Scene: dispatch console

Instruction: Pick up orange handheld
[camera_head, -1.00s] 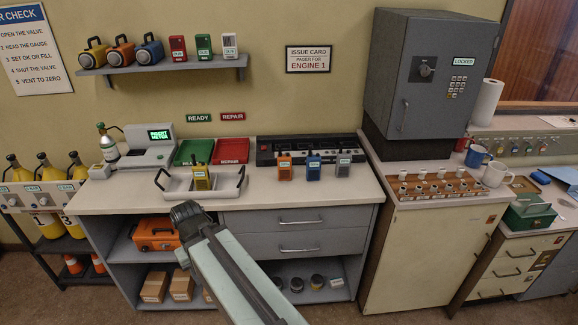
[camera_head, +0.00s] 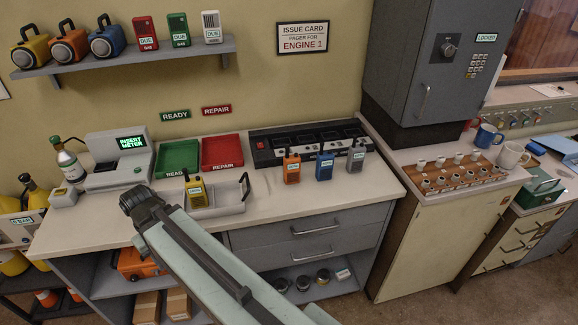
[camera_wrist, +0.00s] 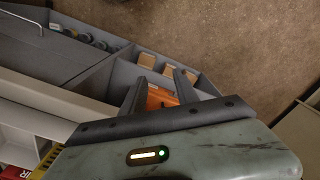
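The orange handheld (camera_head: 292,169) stands upright on the countertop, in front of the black charger rack (camera_head: 310,140). A blue handheld (camera_head: 325,166) and a grey handheld (camera_head: 356,158) stand to its right. A yellow handheld (camera_head: 196,192) stands in the grey tray (camera_head: 228,205) to its left. In the wrist view, my gripper (camera_wrist: 160,77) has its two fingers apart with nothing held between them. The orange handheld is not seen in the wrist view. In the head view my arm reaches up at left of centre, below and left of the orange handheld; its fingers cannot be made out.
A green tray (camera_head: 177,158) and a red tray (camera_head: 222,152) lie behind the grey tray. A meter unit (camera_head: 118,160) stands at left. The tall grey safe (camera_head: 440,65) rises right of the handhelds. The counter before the orange handheld is clear.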

